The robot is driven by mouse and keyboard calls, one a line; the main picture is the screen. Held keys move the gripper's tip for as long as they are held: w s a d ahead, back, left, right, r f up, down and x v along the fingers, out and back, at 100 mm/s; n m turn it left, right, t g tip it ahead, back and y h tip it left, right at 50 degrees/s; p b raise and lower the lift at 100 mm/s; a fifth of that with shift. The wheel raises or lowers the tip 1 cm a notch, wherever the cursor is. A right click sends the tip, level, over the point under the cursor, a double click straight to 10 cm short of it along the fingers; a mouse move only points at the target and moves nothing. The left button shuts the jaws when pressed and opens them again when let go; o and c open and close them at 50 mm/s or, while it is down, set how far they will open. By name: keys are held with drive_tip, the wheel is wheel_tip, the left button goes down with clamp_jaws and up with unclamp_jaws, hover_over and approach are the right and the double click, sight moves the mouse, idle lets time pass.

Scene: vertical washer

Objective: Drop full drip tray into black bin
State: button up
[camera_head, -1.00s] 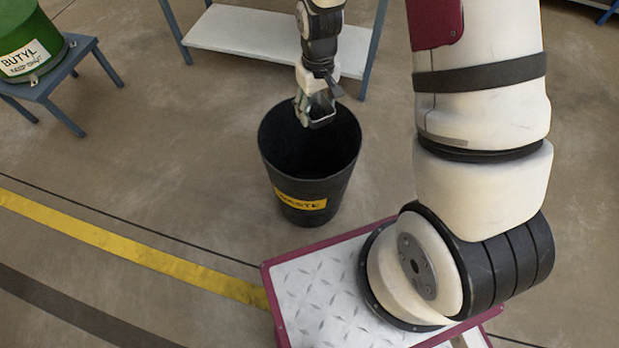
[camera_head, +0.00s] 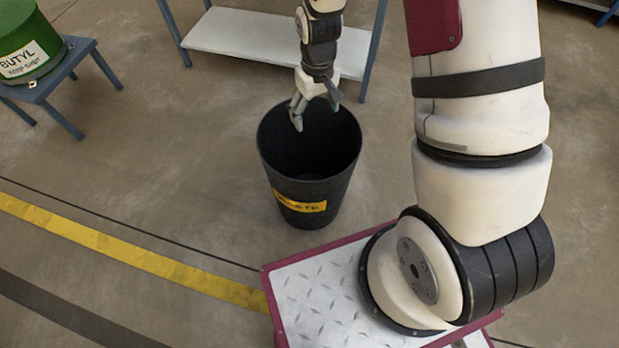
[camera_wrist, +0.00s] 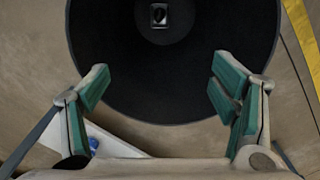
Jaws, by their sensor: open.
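The black bin (camera_head: 335,186) with a yellow label stands upright on the floor. My gripper (camera_head: 316,106) is over the bin's mouth, pointing down, with its fingers apart and nothing between them. In the wrist view my gripper (camera_wrist: 160,92) has its green finger pads spread wide above the dark bin interior (camera_wrist: 235,35). A small square grey-rimmed object, which looks like the drip tray (camera_wrist: 159,15), lies deep inside the bin at the top of that view. It is hidden in the head view, and its contents cannot be made out.
A green drum (camera_head: 28,48) labelled BUTYL sits on a blue stool (camera_head: 60,86) at the left. A blue-legged bench with a white shelf (camera_head: 235,38) stands behind the bin. A yellow floor line (camera_head: 120,252) runs at the left. Floor around the bin is clear.

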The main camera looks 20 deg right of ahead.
wheel_tip(320, 180, up, 12)
drive_tip(key=shift+f, duration=0.2)
idle(0.5)
